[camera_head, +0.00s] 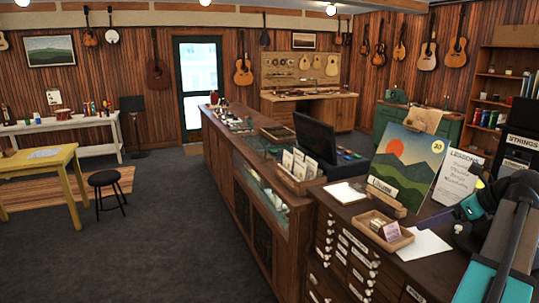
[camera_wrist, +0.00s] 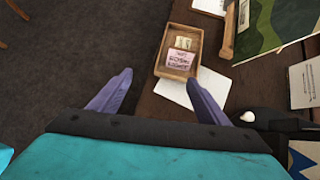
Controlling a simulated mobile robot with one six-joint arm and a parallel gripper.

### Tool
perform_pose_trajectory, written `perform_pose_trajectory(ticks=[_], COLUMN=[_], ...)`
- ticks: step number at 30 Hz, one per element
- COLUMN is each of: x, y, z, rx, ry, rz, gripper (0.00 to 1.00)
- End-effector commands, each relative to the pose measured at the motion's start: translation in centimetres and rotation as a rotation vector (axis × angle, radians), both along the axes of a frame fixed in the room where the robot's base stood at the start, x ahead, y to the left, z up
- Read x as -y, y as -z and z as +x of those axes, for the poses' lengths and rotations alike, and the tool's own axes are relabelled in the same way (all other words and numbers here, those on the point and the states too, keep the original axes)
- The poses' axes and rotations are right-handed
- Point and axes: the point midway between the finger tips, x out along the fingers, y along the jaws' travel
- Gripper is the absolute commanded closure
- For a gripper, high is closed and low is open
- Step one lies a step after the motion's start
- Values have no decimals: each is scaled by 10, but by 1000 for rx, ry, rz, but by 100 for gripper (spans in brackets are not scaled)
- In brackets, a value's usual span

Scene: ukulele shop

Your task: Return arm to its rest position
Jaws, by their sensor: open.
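My gripper (camera_wrist: 157,88) is open and empty in the wrist view, with its two purple fingers spread apart above the dark wood top. In the head view my gripper (camera_head: 465,210) shows at the right, over the drawer cabinet (camera_head: 345,243), beside a small wooden tray (camera_head: 370,234). That tray also lies ahead of the fingertips in the wrist view (camera_wrist: 163,68), holding a pink card (camera_wrist: 178,62) and a pale item. The fingers appear apart from the tray. My arm comes in from the lower right of the head view.
White paper (camera_head: 424,243) lies by the tray. A landscape picture (camera_head: 408,163), a lessons sign (camera_head: 457,178) and a card holder (camera_head: 298,172) stand close by. The long glass counter (camera_head: 235,150) runs back. Dark floor at left is open, apart from a stool (camera_head: 104,180) and yellow table (camera_head: 40,162).

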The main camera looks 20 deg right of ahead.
Motion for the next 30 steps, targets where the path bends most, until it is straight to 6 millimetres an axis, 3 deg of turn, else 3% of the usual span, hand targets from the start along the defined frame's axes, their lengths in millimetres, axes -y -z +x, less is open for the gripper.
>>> perform_pose_trajectory(ticks=[9, 15, 24, 30], x=[-63, -115, -201, -263], y=[83, 143, 237, 300], z=[81, 121, 163, 178], rx=[-43, -94, -194, -264], ry=[-158, -255, -390, -492], rz=[101, 164, 238, 258], gripper=[30, 30, 30, 30])
